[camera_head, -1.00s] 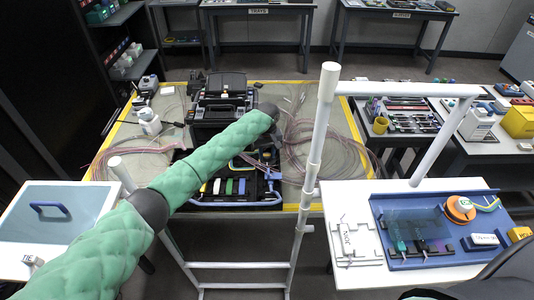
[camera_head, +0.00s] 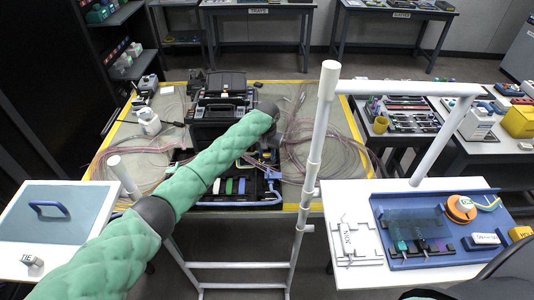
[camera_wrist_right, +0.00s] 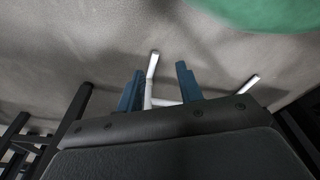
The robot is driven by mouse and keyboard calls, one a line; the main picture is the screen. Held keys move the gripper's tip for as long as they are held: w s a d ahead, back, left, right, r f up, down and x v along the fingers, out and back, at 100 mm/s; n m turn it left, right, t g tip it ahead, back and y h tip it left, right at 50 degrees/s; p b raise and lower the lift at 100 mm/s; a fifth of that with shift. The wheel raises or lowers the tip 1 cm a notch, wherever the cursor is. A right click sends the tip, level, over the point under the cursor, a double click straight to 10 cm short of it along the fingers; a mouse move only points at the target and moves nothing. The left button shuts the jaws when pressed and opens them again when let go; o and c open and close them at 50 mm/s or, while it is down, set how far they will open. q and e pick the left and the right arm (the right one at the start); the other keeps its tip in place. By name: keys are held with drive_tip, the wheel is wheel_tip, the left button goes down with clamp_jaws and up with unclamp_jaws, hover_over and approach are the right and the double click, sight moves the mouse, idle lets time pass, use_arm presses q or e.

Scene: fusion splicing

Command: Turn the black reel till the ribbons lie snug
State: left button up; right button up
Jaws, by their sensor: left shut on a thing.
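My left gripper (camera_head: 268,148) reaches over the back right part of the black tray (camera_head: 235,198) on the middle table. Its jaws are closed on a dark part, which I take to be the black reel; gripper and forearm hide most of it. Thin pinkish ribbons (camera_head: 312,140) lie in loose loops right of the gripper, and more (camera_head: 125,155) lie at the left. I cannot tell how snug they are at the reel. My right gripper (camera_wrist_right: 160,85) shows only in the right wrist view, its two blue fingers apart with nothing held between them.
A black splicer-like machine (camera_head: 221,105) stands behind the tray. A white pole frame (camera_head: 313,150) rises between the middle table and the right white table. That table holds a blue tray (camera_head: 440,250) with an orange reel (camera_head: 461,208).

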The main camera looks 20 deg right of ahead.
sight(267, 155)
use_arm(q)
drive_tip(key=m, duration=0.3)
drive_tip(key=shift+m, duration=0.9)
drive_tip(key=m+b, duration=0.1)
drive_tip(key=m, duration=0.2)
drive_tip(key=shift+m, duration=0.3)
drive_tip(key=m, duration=0.2)
drive_tip(key=shift+m, duration=0.3)
drive_tip(key=shift+m+b, duration=0.5)
drive_tip(key=shift+m, duration=1.7)
drive_tip(key=shift+r, duration=0.1)
drive_tip(key=o, duration=1)
drive_tip(key=shift+r+b, duration=0.3)
drive_tip(key=shift+b, duration=0.15)
wheel_tip(267, 155, up, 6)
drive_tip(key=shift+f+b, duration=0.15)
drive_tip(key=shift+b, duration=0.8)
drive_tip(key=shift+r, duration=0.7)
use_arm(e)
drive_tip(key=w+a+r, duration=0.3)
drive_tip(key=r, duration=0.8)
drive_tip(key=shift+w+a+g, duration=0.15)
drive_tip(key=shift+w+g, duration=0.2)
drive_tip(key=shift+g, duration=0.05)
